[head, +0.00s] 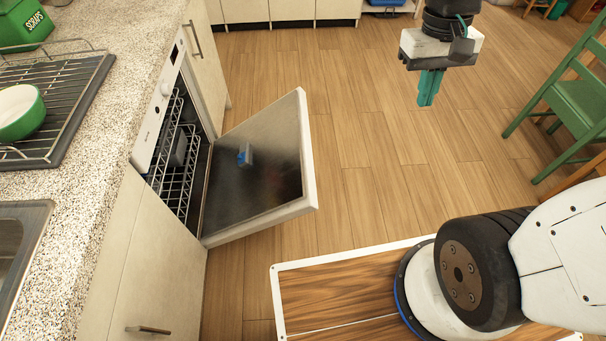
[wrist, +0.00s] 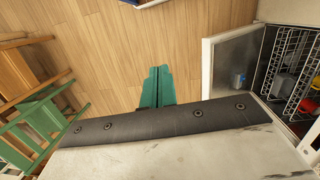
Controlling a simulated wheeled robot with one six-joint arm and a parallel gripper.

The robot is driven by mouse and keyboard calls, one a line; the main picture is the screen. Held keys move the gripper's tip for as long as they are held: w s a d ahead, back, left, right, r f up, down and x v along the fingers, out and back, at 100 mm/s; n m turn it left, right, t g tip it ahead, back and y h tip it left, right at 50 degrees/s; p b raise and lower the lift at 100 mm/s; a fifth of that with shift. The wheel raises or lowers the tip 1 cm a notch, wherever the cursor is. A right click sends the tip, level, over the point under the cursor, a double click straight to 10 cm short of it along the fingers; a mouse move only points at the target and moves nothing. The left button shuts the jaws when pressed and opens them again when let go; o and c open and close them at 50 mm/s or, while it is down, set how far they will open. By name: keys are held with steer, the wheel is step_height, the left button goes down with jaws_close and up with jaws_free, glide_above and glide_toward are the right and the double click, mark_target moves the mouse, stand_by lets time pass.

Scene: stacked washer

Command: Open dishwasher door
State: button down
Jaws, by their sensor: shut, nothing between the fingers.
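The dishwasher (head: 163,115) is built in under the counter at the left of the head view. Its door (head: 262,165) hangs partly open, tilted out over the floor, with its dark inner side facing up. A wire rack (head: 177,160) shows inside. In the wrist view the open door (wrist: 232,70) is at the right, beside the racks (wrist: 290,62). My gripper (head: 427,100) has green fingers pressed together, holding nothing. It is above the floor, to the right of the door and apart from it. The fingers also show in the wrist view (wrist: 157,88).
A green chair (head: 575,100) stands at the right. The counter (head: 95,190) holds a dish rack (head: 80,95) with a green bowl (head: 20,112), a green scraps bin (head: 25,25) and a sink (head: 15,245). The wooden floor between door and chair is clear.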

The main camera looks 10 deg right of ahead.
steer(key=s+a+r+t, duration=0.2)
steer(key=s+r, duration=0.4)
steer(key=s, duration=0.4)
steer(key=w+d+f+n+h, duration=0.2)
steer(key=w+d+f, duration=0.1)
steer(key=w+f, duration=0.4)
steer(key=w+d+f+n+h, duration=0.1)
steer(key=w+d+f+n, duration=0.15)
steer(key=w+f, duration=0.5)
steer(key=w+f+n+t, duration=0.1)
steer(key=w+f+n, duration=0.3)
steer(key=w+f, duration=0.7)
steer(key=n+y, duration=0.9)
steer(key=y, duration=0.3)
glide_above(303, 179)
steer(key=a, duration=0.2)
steer(key=shift+g, duration=0.4)
steer(key=f, duration=2.5)
steer(key=shift+w+a+f, duration=0.2)
steer(key=shift+f, duration=0.05)
steer(key=shift+s+d+f, duration=0.1)
steer(key=shift+d+f, duration=0.8)
steer(key=shift+d, duration=0.05)
steer(key=shift+d+f, duration=0.25)
steer(key=shift+f, duration=0.2)
